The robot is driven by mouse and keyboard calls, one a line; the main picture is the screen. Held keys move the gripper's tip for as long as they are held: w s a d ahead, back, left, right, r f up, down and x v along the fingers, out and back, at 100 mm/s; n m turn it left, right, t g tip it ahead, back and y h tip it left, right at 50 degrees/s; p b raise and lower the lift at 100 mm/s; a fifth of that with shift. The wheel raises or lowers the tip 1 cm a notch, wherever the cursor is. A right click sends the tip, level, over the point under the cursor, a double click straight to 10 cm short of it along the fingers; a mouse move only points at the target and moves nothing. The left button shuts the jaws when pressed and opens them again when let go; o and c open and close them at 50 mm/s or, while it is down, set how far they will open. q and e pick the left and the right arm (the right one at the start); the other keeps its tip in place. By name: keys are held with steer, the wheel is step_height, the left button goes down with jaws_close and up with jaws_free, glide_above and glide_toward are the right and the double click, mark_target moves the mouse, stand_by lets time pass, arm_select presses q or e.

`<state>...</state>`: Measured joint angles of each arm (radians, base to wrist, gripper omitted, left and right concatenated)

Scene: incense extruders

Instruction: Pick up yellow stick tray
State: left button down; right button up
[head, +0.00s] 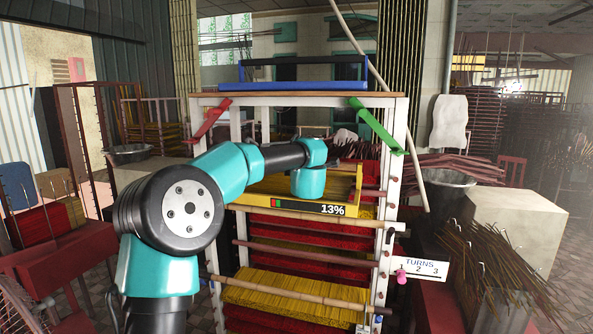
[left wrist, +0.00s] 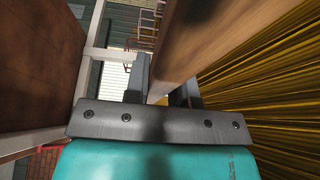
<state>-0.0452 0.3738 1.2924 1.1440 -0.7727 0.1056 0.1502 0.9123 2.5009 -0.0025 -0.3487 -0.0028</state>
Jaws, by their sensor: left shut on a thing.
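The yellow stick tray (head: 358,185) is in the upper part of the white rack in the head view, with a dark strip reading 13% along its front. My left arm reaches across it from the left and hides part of it. In the left wrist view my left gripper (left wrist: 163,88) is shut on the wooden rim of the tray (left wrist: 205,40). Yellow sticks (left wrist: 265,75) lie to the right of that rim. The fingertips are hidden behind my arm in the head view. My right gripper is not in view.
The white rack (head: 393,130) holds red and yellow stick layers (head: 285,290) below, with bamboo rods across its front. A blue tray (head: 300,86) is on top. A red bracket (head: 207,121) and a green bracket (head: 376,126) flank the upper opening. A TURNS sign (head: 420,266) is at right.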

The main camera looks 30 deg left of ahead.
arm_select(q)
step_height(320, 180, up, 2)
steer(key=shift+s+r, duration=0.1)
steer(key=s+a+r+v, duration=0.1)
steer(key=v, duration=1.4)
steer(key=shift+s+r, duration=0.15)
steer(key=shift+s, duration=0.35)
steer(key=shift+a, duration=0.2)
